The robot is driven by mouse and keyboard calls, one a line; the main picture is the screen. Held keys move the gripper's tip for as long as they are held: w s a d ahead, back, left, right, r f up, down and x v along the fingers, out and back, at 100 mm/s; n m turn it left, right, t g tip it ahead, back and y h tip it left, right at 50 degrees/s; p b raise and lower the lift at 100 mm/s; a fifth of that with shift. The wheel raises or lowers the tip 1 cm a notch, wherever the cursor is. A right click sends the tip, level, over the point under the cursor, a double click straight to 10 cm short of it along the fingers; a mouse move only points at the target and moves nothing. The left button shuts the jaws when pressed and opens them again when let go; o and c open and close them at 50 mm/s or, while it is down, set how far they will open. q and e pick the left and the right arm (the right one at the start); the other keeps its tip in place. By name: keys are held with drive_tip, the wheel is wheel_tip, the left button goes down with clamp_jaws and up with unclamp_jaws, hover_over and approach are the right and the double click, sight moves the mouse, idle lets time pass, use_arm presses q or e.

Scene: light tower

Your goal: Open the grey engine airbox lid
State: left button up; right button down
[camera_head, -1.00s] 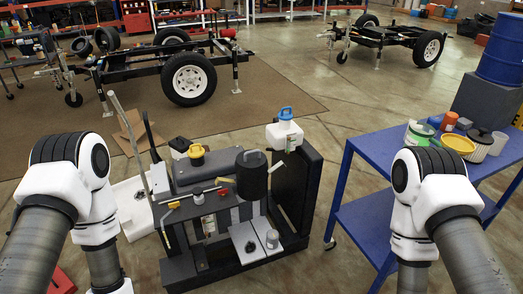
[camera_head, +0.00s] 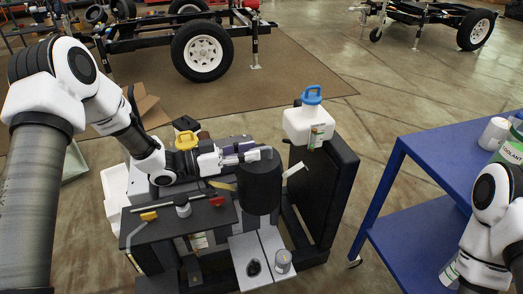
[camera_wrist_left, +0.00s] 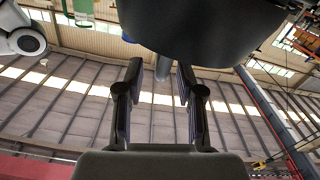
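The dark grey airbox (camera_head: 259,190) is an upright cylinder on the engine stand. Its lid cannot be clearly told apart from its body. My left gripper (camera_head: 247,154) reaches in from the left, level with the top of the cylinder. In the left wrist view, the gripper's two fingers (camera_wrist_left: 160,85) are apart. A grey post (camera_wrist_left: 163,66), seemingly the lid's handle, shows between and beyond them, beside the dark cylinder (camera_wrist_left: 200,28). No closed grip on it shows. The gripper hides most of the handle in the head view. My right gripper is out of view.
A white jug with a blue cap (camera_head: 310,124) stands on the black upright block (camera_head: 325,190) right of the airbox. A blue cart (camera_head: 425,155) stands at the right. Open floor lies behind the stand.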

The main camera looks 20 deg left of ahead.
use_arm(q)
drive_tip(key=shift+f+x, duration=0.2)
drive_tip(key=shift+x, duration=0.75)
drive_tip(key=shift+w+d+r, duration=0.1)
drive_tip(key=shift+w+d, duration=0.15)
drive_tip(key=shift+d, duration=0.15)
clamp_jaws()
drive_tip(key=shift+a+r, duration=0.1)
drive_tip(key=shift+r, duration=0.05)
